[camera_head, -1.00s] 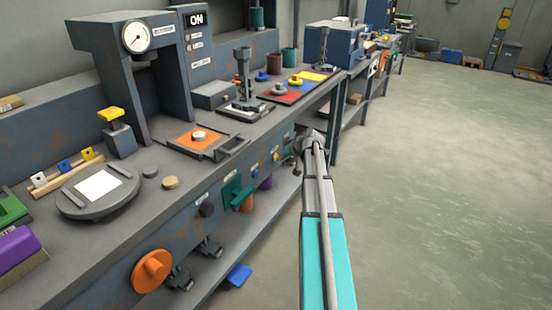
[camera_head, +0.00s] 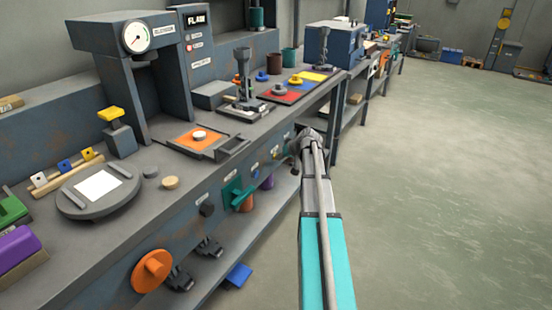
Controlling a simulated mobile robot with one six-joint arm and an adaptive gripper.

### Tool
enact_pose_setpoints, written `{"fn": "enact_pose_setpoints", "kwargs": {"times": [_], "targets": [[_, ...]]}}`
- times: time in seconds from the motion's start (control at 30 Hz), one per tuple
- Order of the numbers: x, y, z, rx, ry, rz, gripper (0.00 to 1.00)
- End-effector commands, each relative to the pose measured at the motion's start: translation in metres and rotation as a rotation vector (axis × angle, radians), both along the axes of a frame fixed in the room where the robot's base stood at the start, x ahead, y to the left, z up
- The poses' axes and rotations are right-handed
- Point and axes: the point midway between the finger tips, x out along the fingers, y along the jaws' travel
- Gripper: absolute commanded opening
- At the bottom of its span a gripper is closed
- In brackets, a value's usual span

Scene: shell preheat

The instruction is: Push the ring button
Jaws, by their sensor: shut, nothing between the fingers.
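My gripper (camera_head: 295,150) is at the bench's front panel (camera_head: 190,215), near its right end. By its look it is shut and holds nothing. The fingertips are small, and I cannot tell whether they touch the panel. Small labelled controls sit on the panel to the left of my gripper, among them a blue one (camera_head: 255,168) and an orange one (camera_head: 276,155). I cannot tell which control is the ring button; the gripper may hide it. The display (camera_head: 196,19) on the press housing reads "FLAM" or similar.
A large orange knob (camera_head: 151,271) and a green bracket (camera_head: 232,190) stick out from the panel. The bench top holds a round plate (camera_head: 100,210), an orange tray (camera_head: 197,139) and a small press (camera_head: 243,85). The floor (camera_head: 450,180) to the right is clear.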

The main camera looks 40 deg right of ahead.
Motion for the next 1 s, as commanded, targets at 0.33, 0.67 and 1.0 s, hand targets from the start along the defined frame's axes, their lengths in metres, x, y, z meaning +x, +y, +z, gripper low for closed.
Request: {"fn": "enact_pose_setpoints", "kwargs": {"times": [0.33, 0.67, 1.0], "targets": [[0.001, 0.000, 0.000, 0.001, -0.001, 0.000, 0.00], [-0.008, -0.002, 0.000, 0.001, 0.000, 0.001, 0.00], [-0.015, -0.006, 0.000, 0.000, -0.001, 0.001, 0.00]]}}
